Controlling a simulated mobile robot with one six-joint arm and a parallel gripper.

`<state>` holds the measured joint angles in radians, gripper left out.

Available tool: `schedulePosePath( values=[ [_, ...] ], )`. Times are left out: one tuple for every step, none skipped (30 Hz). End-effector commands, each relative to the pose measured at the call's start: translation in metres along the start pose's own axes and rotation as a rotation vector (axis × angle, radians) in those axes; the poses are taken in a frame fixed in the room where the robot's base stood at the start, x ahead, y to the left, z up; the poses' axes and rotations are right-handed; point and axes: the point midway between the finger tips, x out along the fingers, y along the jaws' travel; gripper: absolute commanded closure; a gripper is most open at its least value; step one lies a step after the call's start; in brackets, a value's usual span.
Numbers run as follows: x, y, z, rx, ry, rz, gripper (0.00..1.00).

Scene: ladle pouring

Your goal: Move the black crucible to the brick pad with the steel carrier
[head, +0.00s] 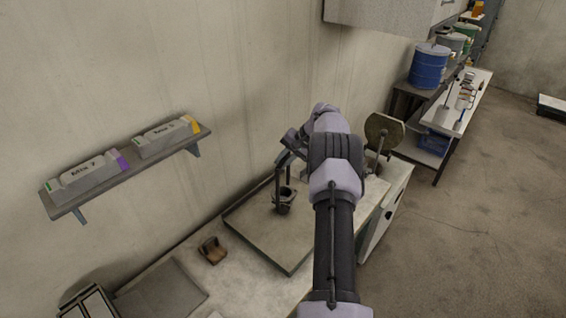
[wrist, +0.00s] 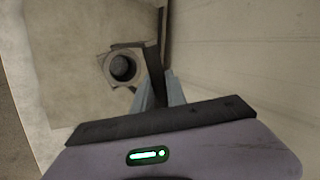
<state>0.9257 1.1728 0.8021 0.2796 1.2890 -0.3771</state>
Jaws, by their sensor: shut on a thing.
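My gripper (head: 290,150) is shut on the top of the dark steel carrier (head: 278,186), whose upright hangs down from it. The black crucible (head: 285,194) is at the carrier's lower end, over the slab on the bench, and looks upright. In the wrist view the crucible's round dark mouth (wrist: 122,67) shows inside a squarish grey surround, left of my fingers (wrist: 160,92). I cannot tell whether that surround is the carrier's seat or the brick pad, or whether the crucible touches what is below.
A wide slab (head: 250,233) with a raised edge lies on the bench. A small brown block (head: 212,250) sits left of it. A wall shelf (head: 125,168) holds two labelled boxes. A round plate on a stand (head: 383,134) is right of my arm. A blue drum (head: 428,66) stands farther back.

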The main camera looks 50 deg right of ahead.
Motion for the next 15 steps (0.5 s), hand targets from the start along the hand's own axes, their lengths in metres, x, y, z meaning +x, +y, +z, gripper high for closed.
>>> schedulePosePath(
  values=[
    [-0.011,-0.008,-0.001,-0.001,0.002,-0.002,1.0],
    [-0.014,-0.01,-0.001,-0.001,0.002,-0.002,1.0],
    [-0.018,-0.012,-0.001,-0.001,0.002,-0.002,1.0],
    [-0.021,-0.015,-0.001,-0.001,0.002,-0.002,1.0],
    [-0.024,-0.017,-0.001,-0.001,0.002,-0.002,1.0],
    [-0.029,-0.019,-0.001,-0.001,0.002,-0.003,1.0],
    [-0.032,-0.021,-0.001,-0.001,0.002,-0.003,1.0],
    [-0.026,-0.019,0.003,-0.002,0.003,-0.003,1.0],
    [-0.024,-0.018,0.009,-0.002,0.002,-0.003,1.0],
    [-0.022,-0.017,0.012,-0.002,0.002,-0.004,1.0],
    [-0.022,-0.017,0.016,-0.002,0.003,-0.003,1.0],
    [-0.021,-0.017,0.021,-0.002,0.001,-0.003,1.0],
    [-0.021,-0.017,0.025,-0.002,0.002,-0.003,1.0],
    [-0.021,-0.017,0.03,-0.002,0.002,-0.003,1.0],
    [-0.021,-0.018,0.035,-0.002,0.002,-0.003,1.0]
  ],
)
